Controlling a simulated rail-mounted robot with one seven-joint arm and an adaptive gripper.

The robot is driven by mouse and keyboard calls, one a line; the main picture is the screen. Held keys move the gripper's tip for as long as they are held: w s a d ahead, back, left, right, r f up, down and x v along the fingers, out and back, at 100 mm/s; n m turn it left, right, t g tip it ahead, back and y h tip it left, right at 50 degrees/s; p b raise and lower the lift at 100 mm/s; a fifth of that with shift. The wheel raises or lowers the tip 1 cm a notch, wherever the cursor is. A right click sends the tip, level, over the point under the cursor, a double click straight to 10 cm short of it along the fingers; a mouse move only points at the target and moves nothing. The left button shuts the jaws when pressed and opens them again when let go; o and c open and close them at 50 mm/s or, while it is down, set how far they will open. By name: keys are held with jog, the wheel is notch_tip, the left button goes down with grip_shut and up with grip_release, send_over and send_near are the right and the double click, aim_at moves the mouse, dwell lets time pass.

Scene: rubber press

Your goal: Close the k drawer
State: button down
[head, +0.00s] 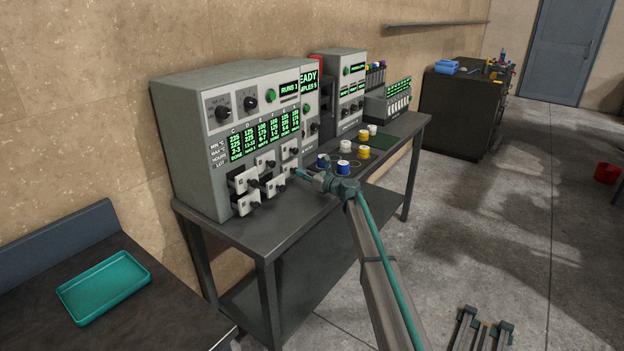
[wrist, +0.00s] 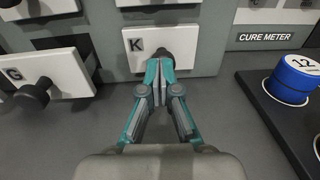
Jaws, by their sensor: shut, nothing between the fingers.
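The K drawer (wrist: 133,42) has a white front marked K and a dark round knob (wrist: 159,52). In the wrist view its front looks close to the grey panel around it; I cannot tell if a gap is left. My gripper (wrist: 159,72) is shut and empty, with its teal fingertips right at the knob, partly covering it and the lower drawer front. Whether they touch is unclear. In the head view my gripper (head: 301,174) reaches the lower right drawers of the grey machine (head: 185,125), and the K drawer is small there.
The G drawer (wrist: 55,78) stands out from the panel on the left. Other pulled-out drawers (head: 243,181) are farther left. A blue-sided cup marked 12 (wrist: 292,80) stands on a dark pad at right. More cups (head: 363,151) stand behind on the bench.

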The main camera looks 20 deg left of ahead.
jog(key=shift+w+a+r, duration=0.15)
jog(key=shift+a, duration=0.2)
